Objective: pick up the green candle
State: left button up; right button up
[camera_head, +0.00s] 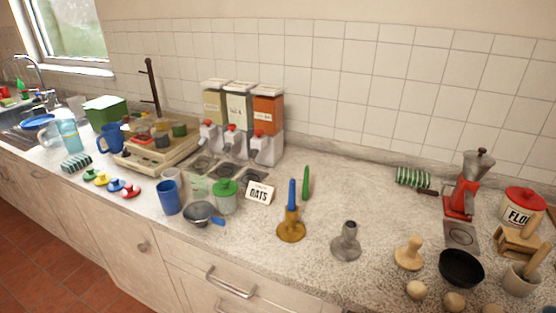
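A green candle (306,183) stands upright on the counter near the middle of the head view, behind and just right of a blue candle (292,194). The blue candle stands in a brass-coloured holder (291,232). The green candle's lower end is at the counter surface; I cannot tell what keeps it upright. A grey metal candle holder (347,243) with nothing in it stands to the front right. Neither of my grippers is in the head view.
An "OATS" sign (260,194) and a green-lidded jar (225,199) stand left of the candles. A dispenser (240,115) stands behind. The counter right of the green candle is clear.

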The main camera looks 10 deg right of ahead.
aim_at(305, 196)
jog(key=z, duration=0.55)
jog(key=k, duration=0.65)
jog(key=z, duration=0.95)
jog(key=i, duration=1.2)
jog(key=u, duration=0.15)
